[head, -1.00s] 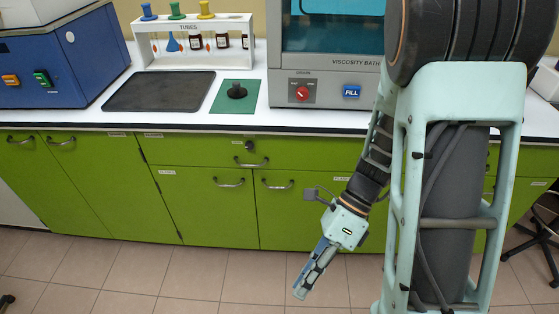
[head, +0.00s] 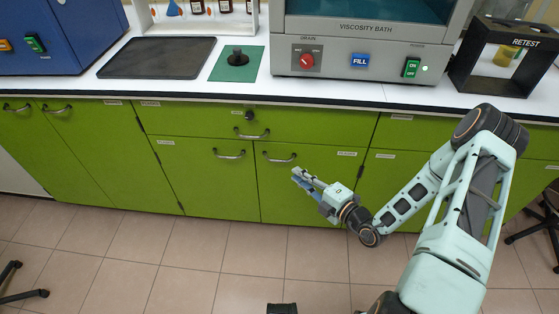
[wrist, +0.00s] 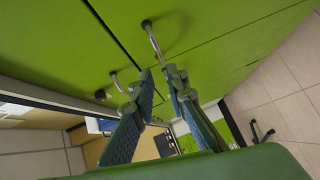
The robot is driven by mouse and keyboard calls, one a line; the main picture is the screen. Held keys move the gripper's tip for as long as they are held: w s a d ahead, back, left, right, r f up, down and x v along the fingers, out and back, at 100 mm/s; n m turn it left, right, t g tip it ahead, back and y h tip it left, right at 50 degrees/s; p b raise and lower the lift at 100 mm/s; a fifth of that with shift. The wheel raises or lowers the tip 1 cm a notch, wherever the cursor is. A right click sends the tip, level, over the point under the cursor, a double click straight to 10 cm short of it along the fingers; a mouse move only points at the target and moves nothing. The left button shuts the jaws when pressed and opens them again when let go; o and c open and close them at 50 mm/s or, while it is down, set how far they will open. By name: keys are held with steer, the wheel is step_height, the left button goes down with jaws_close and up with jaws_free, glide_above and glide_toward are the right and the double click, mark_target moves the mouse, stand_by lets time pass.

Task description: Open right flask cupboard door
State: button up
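The right cupboard door (head: 315,200) is a green panel below the drawer, and it is closed. Its curved metal handle (head: 279,157) is near its upper left corner; in the wrist view this handle (wrist: 154,42) is just above and ahead of the fingertips. The left cupboard door (head: 205,190) is also closed, with its own handle (head: 229,154). My gripper (head: 298,177) is in front of the right door, a little below and right of the handle. In the wrist view my gripper (wrist: 158,78) is open, with an empty gap between its fingers. It appears apart from the handle.
A wide drawer (head: 300,122) with a handle (head: 252,134) and dark knob (head: 249,116) sits above the doors. The counter (head: 245,88) carries the viscosity bath (head: 365,45) and a black retest stand (head: 500,75). The tiled floor (head: 210,260) in front is clear.

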mark_target(278, 161)
steer(key=b+x, duration=0.1)
steer(key=x, duration=0.9)
steer(key=shift+w+a+f+b, duration=0.1)
steer(key=shift+w+a+b, duration=0.1)
steer(key=shift+w+b, duration=0.1)
jaws_close()
steer(key=shift+s, duration=0.1)
